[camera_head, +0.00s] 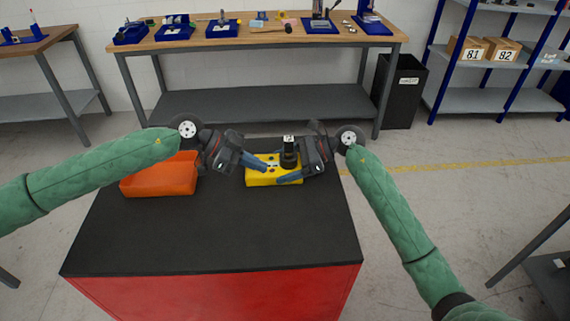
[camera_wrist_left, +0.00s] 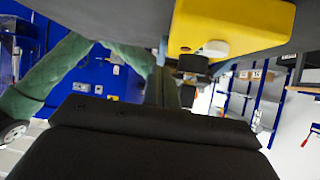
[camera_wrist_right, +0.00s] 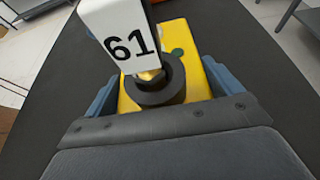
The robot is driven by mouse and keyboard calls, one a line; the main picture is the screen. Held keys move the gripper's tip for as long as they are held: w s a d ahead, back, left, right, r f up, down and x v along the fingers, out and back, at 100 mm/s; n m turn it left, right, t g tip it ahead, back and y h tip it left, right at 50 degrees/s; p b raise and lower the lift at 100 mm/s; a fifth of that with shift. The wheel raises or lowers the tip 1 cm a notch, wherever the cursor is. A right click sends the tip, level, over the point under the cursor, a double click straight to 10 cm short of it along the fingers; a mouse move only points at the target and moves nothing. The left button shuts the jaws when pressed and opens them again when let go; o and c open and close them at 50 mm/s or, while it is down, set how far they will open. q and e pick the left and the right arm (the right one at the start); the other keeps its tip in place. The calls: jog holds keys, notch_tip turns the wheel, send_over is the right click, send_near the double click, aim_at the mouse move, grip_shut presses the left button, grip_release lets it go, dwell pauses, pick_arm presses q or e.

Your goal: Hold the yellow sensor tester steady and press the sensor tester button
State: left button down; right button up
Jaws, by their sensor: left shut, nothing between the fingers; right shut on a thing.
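The yellow sensor tester (camera_head: 258,180) stands on the black table top. In the right wrist view the tester (camera_wrist_right: 190,42) lies between the blue fingers of my right gripper (camera_wrist_right: 158,85), which is shut on it. A black round part with a white "61" tag (camera_wrist_right: 120,35) sits on the tester. A green spot (camera_wrist_right: 177,53) shows beside it. My left gripper (camera_head: 256,163) is shut and empty, its fingertips close over the tester's left part; I cannot tell whether they touch. The left wrist view shows the tester (camera_wrist_left: 235,20) with a whitish round knob (camera_wrist_left: 215,48).
An orange bin (camera_head: 160,178) stands on the table at the left, close to my left wrist. The front of the black table top (camera_head: 215,240) is clear. A wooden workbench (camera_head: 250,38) with blue trays, a black trash bin (camera_head: 400,90) and a shelf stand behind.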

pick_arm(q)
jog(key=w+r+m+t+y, duration=0.2)
jog(key=r+m+t, duration=0.15)
jog(key=m, duration=0.95)
jog(key=w+r+m+t+y, duration=0.1)
jog(key=w+r+m+t, duration=0.3)
jog(key=m, duration=1)
jog(key=shift+s+a+f+m+g+y, duration=0.15)
jog(key=shift+s+a+f+m+y, duration=0.1)
jog(key=shift+f+m, duration=1.2)
jog(key=shift+s+a+f+m+g+y, duration=0.15)
jog(key=shift+s+f+m, duration=0.05)
jog(key=shift+f+m, duration=1.25)
jog(key=shift+s+a+f+m+g+y, duration=0.15)
jog(key=shift+s+a+f+m+y, duration=0.1)
jog(key=shift+f+m, duration=1.2)
jog(key=shift+r+m, duration=0.1)
jog(key=shift+m, duration=0.15)
